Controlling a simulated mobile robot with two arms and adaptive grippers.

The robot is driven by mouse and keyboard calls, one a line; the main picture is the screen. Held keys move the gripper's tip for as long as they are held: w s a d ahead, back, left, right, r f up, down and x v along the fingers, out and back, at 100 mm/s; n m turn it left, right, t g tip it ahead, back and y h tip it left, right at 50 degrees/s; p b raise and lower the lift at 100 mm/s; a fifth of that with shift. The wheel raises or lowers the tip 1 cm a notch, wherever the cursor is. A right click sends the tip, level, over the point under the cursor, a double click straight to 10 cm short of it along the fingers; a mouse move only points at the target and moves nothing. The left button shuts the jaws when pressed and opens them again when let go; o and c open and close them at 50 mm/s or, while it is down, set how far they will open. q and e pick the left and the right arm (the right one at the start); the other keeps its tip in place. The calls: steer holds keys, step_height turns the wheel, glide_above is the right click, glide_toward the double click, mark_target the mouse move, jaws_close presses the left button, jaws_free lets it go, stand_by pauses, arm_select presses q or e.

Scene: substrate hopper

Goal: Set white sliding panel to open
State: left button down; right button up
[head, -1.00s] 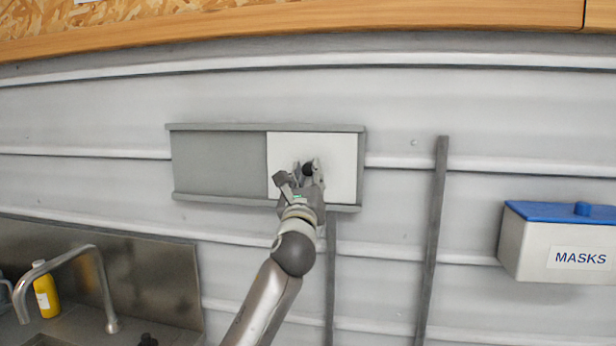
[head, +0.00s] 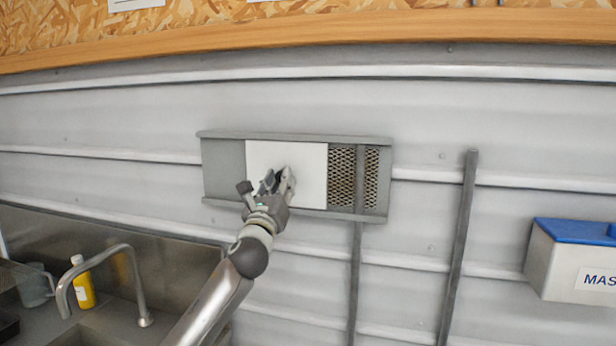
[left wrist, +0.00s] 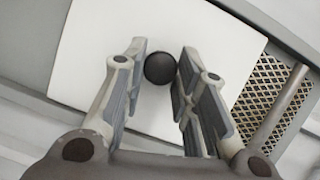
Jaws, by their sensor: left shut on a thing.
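The white sliding panel (head: 312,176) sits in a grey frame with rails (head: 222,168) on the wall, left of the frame's middle. To its right a mesh vent (head: 343,176) is uncovered. The panel also shows in the left wrist view (left wrist: 215,40). My left gripper (head: 276,178) is in front of the panel, shut on its round black knob (left wrist: 160,68), which shows between the fingers in the left wrist view. My right gripper is in neither view.
A sink with a curved tap (head: 128,262) and a yellow bottle (head: 84,288) stands at lower left. A blue-lidded masks box (head: 560,262) hangs at right. Grey vertical bars (head: 460,240) run down the wall. A wooden ledge (head: 300,38) crosses above.

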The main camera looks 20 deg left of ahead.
arm_select(q)
steer(key=a, duration=0.6)
steer(key=shift+p, duration=0.4)
steer(key=c, duration=1.1)
jaws_free()
steer(key=shift+c, duration=0.2)
steer(key=shift+s, duration=0.1)
glide_toward(262, 170)
steer(key=v, duration=0.6)
steer(key=shift+s+f, duration=0.2)
steer(key=shift+a, duration=0.1)
